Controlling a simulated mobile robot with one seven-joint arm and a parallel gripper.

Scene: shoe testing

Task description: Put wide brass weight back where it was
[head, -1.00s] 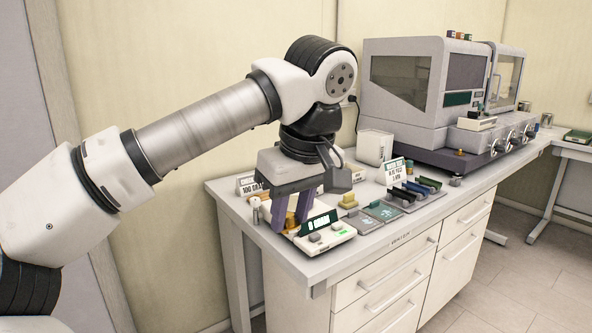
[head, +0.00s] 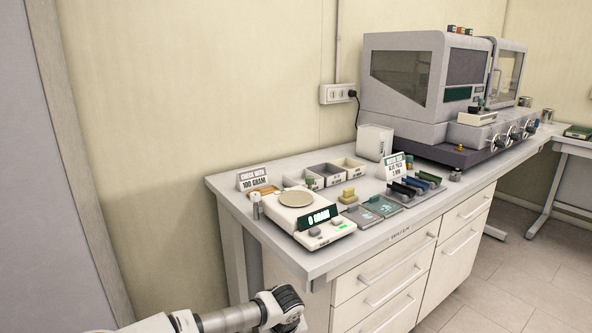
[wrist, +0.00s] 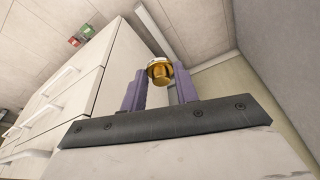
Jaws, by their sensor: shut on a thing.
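The wide brass weight (wrist: 160,72) is between the purple fingers of my gripper (wrist: 160,84) in the wrist view. My gripper is shut on it, away from the bench top. Only part of my arm shows at the bottom of the head view; the gripper and weight are out of that picture. The scale (head: 296,219) stands at the bench's near left corner, its round pan (head: 296,198) empty and its display reading 0 GRAM. A sign (head: 252,178) reading "CHECK WITH 100 GRAM" stands behind it, with an orange-brown piece (head: 265,190) at its foot.
A small silver item (head: 256,204) stands left of the scale. Behind are a compartment tray (head: 329,181), a yellow block (head: 348,196), and a rack of dark and coloured pieces (head: 420,184). A big grey machine (head: 412,125) fills the back. White drawers (wrist: 62,100) show in the wrist view.

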